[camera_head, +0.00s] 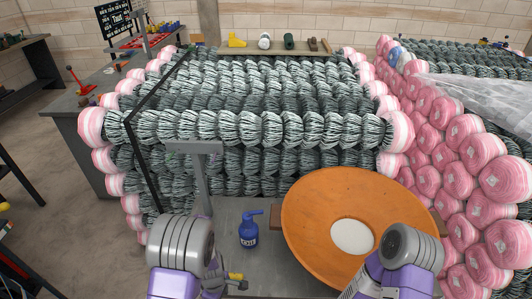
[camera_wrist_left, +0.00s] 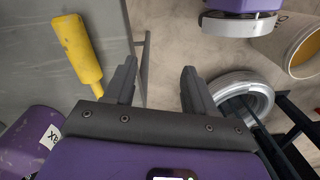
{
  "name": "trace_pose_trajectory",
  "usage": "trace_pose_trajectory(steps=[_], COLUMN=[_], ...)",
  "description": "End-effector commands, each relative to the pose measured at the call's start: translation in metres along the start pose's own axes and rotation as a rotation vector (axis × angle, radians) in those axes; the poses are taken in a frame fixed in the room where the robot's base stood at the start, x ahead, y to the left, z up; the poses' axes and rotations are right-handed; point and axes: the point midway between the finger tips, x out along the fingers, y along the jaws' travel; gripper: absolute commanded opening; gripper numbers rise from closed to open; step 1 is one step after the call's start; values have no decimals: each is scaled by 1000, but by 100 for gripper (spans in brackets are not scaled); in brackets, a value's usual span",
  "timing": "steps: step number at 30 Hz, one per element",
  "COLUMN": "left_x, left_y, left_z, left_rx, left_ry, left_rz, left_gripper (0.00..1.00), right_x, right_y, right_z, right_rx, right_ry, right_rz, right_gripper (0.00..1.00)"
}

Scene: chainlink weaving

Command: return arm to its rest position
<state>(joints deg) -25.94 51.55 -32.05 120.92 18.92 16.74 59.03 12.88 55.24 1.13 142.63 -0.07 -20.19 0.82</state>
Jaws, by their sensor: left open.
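My left arm (camera_head: 180,245) comes in at the bottom of the head view, left of centre, bent with its grey joint uppermost. In the left wrist view my left gripper (camera_wrist_left: 158,80) has its two dark fingers wide apart with nothing between them. Its fingertips are hard to make out in the head view. My right arm (camera_head: 408,255) shows at the lower right, over the edge of an orange round disc (camera_head: 310,215) with a white centre. My right gripper cannot be seen.
A blue bottle (camera_head: 249,232) stands on the grey surface between my arms. Stacked dark and pink yarn rolls (camera_head: 260,125) fill the middle. In the wrist view, a yellow bottle-shaped thing (camera_wrist_left: 77,48) lies upper left; a silvery coil (camera_wrist_left: 240,92) and yellowish bucket (camera_wrist_left: 288,42) are right.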

Motion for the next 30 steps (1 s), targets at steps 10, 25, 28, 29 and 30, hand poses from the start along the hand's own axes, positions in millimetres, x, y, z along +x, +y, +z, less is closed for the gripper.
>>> trace_pose_trajectory(steps=[10,25,28,29,30], left_x=[62,60,60,60,60], left_y=[-78,-98,-98,-98,-98], left_z=[36,86,86,86,86], left_rx=[599,1041,1040,1040,1039], left_ry=[-141,-189,-189,-189,-189], left_rz=[65,325,323,323,323], left_gripper=[55,55,55,55,55], right_x=[0,0,0,0,0], right_y=[0,0,0,0,0], right_z=[1,1,1,1,1], right_rx=[0,0,0,0,0], right_ry=[-2,-2,-2,-2,-2], right_rz=[0,0,0,0,0], right_gripper=[69,69,69,69,69])
